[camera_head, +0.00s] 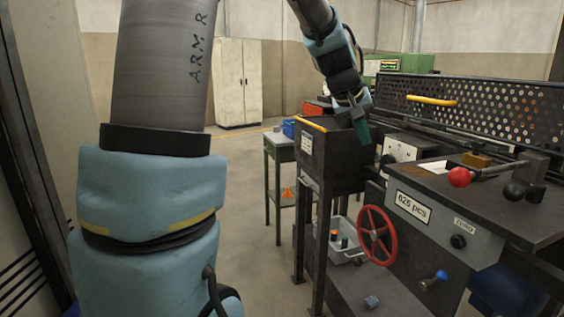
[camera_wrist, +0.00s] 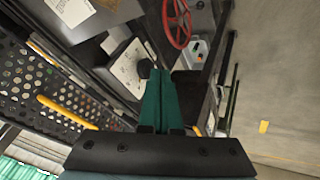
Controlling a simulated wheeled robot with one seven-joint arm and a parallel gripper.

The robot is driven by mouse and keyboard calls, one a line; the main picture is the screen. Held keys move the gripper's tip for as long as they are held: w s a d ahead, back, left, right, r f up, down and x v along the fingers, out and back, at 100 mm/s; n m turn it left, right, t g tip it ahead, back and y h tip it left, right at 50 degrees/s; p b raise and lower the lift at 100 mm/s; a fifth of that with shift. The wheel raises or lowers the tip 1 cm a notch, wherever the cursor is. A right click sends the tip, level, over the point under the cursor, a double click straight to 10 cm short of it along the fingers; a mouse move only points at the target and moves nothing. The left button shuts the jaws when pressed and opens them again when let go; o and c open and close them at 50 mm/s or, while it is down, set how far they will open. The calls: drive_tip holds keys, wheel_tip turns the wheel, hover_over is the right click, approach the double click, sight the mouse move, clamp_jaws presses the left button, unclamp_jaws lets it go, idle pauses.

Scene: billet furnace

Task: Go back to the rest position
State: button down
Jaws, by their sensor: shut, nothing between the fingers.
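My gripper (camera_head: 360,125) hangs from the end of my arm in the upper middle of the head view, pointing downward. It is close to the right end of a dark box-shaped cabinet (camera_head: 325,160) at the machine's left side. In the wrist view my gripper (camera_wrist: 160,75) shows as two green fingers lying together, shut with nothing between them. A black round knob on the white panel (camera_wrist: 128,68) appears beside the fingertips.
The machine has a red handwheel (camera_head: 377,235), a red ball lever (camera_head: 459,177) and a perforated guard with a yellow handle (camera_head: 432,100). A small green table (camera_head: 280,150) and a pale cabinet (camera_head: 238,82) stand behind. A grey bin (camera_head: 342,243) sits low. Floor at left centre is clear.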

drive_tip(key=s+a+f+g+y, duration=0.1)
drive_tip(key=s+a+f+y, duration=0.1)
drive_tip(key=s+a+f, duration=0.55)
drive_tip(key=s+a+f+y+b, duration=0.15)
drive_tip(key=a+f, duration=0.25)
drive_tip(key=a, duration=0.7)
drive_tip(key=s+a+f+g+y, duration=0.1)
drive_tip(key=s+a+f+y, duration=0.1)
drive_tip(key=s+a+f, duration=0.55)
wheel_tip(320, 180, down, 32)
drive_tip(key=a+f+g+b, duration=0.1)
drive_tip(key=b, duration=3.2)
wheel_tip(320, 180, up, 39)
drive_tip(key=p, duration=3.8)
drive_tip(key=shift+w+a+n+p, duration=0.2)
drive_tip(key=shift+n+p, duration=0.1)
drive_tip(key=shift+n, duration=0.1)
drive_tip(key=shift+s+f, duration=0.1)
drive_tip(key=shift+f, duration=0.05)
